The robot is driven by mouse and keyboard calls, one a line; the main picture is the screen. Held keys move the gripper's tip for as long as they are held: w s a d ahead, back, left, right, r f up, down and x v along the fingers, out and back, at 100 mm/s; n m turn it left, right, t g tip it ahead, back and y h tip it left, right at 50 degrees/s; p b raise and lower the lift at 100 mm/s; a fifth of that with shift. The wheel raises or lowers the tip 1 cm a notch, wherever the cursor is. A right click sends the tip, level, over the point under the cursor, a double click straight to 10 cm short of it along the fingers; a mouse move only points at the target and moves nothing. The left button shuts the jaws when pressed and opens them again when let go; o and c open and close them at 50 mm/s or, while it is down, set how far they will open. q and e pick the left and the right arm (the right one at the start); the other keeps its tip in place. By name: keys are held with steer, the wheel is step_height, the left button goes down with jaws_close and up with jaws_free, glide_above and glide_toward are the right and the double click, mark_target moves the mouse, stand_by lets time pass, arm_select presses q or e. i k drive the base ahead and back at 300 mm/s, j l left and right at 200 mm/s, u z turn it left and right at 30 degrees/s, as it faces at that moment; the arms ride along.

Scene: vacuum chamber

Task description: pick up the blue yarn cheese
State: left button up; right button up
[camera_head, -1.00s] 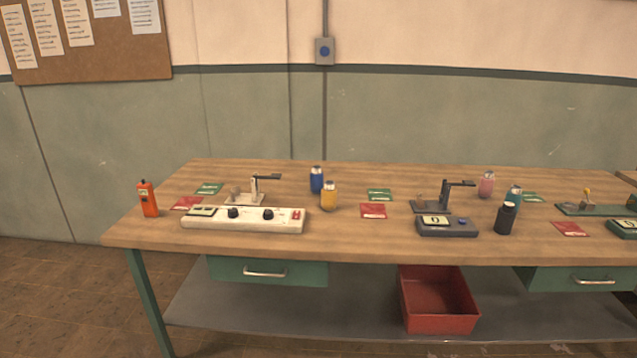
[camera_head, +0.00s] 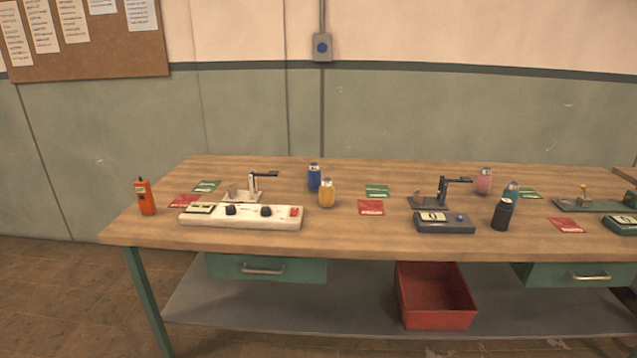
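The blue yarn cheese (camera_head: 314,178) stands upright on the wooden workbench (camera_head: 340,241), left of the middle of the head view. It looks like a small blue spool with a pale top. A yellow spool (camera_head: 327,194) stands just in front of it and to the right, and covers a little of its lower right side. Neither of my grippers shows in the head view.
A white control box (camera_head: 240,216) lies in front and left, with a small metal stand (camera_head: 250,187) behind it. An orange handheld device (camera_head: 145,197) is at the left end. Red and green cards lie about. A grey meter (camera_head: 444,223), a black bottle (camera_head: 502,214), and pink (camera_head: 484,181) and teal (camera_head: 510,192) spools stand right.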

mark_target(313, 173)
steer(key=i+j+u, duration=0.2)
steer(key=i+j, duration=0.55)
steer(key=i, duration=0.1)
